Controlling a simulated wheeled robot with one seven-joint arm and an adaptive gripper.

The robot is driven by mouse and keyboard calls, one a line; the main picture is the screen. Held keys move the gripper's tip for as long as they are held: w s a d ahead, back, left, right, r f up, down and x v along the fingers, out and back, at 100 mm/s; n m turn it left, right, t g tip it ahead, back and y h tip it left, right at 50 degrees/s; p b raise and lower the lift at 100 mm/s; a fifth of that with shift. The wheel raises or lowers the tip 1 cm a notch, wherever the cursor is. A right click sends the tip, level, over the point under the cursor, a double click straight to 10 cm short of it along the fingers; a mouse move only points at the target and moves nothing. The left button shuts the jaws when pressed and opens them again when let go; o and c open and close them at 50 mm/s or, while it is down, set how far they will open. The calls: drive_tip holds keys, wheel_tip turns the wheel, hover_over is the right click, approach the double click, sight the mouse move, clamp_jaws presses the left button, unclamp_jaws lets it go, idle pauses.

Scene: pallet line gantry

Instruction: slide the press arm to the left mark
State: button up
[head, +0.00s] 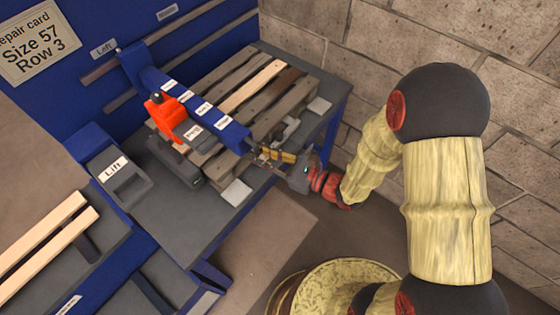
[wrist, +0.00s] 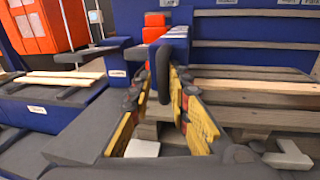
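The press arm (head: 205,108) is a blue beam with several white labels, reaching from the blue back wall over the pallet. A red-orange block (head: 164,112) sits beside it. On the wall, the label "Left" (head: 103,48) is slightly left of the arm's wall end. My gripper (head: 272,155) is at the beam's near end. In the wrist view, its yellow-padded fingers (wrist: 162,92) stand on both sides of a dark upright handle (wrist: 163,78) below the beam's end (wrist: 176,36). Gaps seem to show beside the handle; contact at the tips is unclear.
A wooden pallet (head: 250,92) lies on the grey table under the beam. A grey box labelled "Lift" (head: 121,180) stands left, with pale planks (head: 45,235) beyond. A brick wall (head: 325,50) bounds the right. Another wall label (head: 167,12) is too small to read.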

drive_tip(key=v, duration=1)
drive_tip(key=shift+s+d, duration=0.2)
drive_tip(key=shift+d, duration=0.1)
